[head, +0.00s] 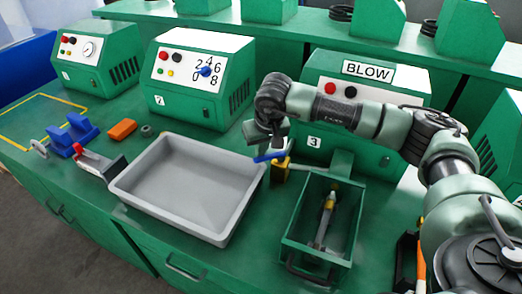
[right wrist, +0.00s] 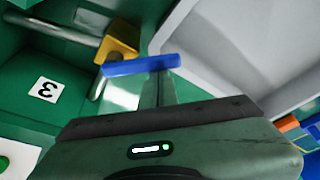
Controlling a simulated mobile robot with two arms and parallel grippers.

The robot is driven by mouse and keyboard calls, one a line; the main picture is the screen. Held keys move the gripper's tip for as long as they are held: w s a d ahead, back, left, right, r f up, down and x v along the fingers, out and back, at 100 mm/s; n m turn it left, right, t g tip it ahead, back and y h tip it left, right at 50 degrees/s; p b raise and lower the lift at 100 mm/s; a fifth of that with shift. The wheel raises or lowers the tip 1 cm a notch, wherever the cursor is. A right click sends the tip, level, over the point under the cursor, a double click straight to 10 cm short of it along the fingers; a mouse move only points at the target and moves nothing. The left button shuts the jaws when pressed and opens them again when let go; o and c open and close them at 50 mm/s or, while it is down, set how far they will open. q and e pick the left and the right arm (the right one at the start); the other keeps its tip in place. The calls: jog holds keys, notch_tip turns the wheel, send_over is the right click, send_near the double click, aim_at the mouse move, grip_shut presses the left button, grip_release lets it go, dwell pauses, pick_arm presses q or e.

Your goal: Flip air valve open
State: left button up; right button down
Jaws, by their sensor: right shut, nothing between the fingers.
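The air valve has a yellow body (head: 280,172) and a blue lever (head: 266,157), in front of the machine marked BLOW and 3. In the head view the lever sticks out to the left of the body. In the right wrist view the yellow body (right wrist: 117,47) sits by a metal pipe, and the blue lever (right wrist: 140,65) extends right from it. My right gripper (head: 276,143) is shut and empty, with its fingertips at the lever; I cannot tell whether they touch it. The fingers (right wrist: 157,88) partly show below the lever in the wrist view. My left gripper is out of view.
A grey tray (head: 128,184) lies left of the valve. A green open bin (head: 345,225) holding a tool-like object stands to the right. The BLOW machine (head: 322,80) stands behind my right arm. An orange block (head: 122,129) and blue holder (head: 72,135) lie farther left.

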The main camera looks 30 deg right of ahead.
jog(key=shift+s+a+f+b, duration=0.15)
jog(key=shift+s+a+b, duration=0.1)
jog(key=shift+s+b, duration=0.6)
jog(key=shift+s+n+y+b, duration=0.3)
jog(key=shift+s+n+b, duration=0.3)
jog(key=shift+n+b, duration=0.3)
jog(key=shift+s+d+b, duration=0.2)
jog(key=shift+s+b, duration=0.6)
jog(key=shift+b, duration=0.15)
jog(key=shift+s, duration=0.2)
jog(key=p+v, duration=0.4)
jog(key=v, duration=0.4)
jog(key=shift+w, duration=0.25)
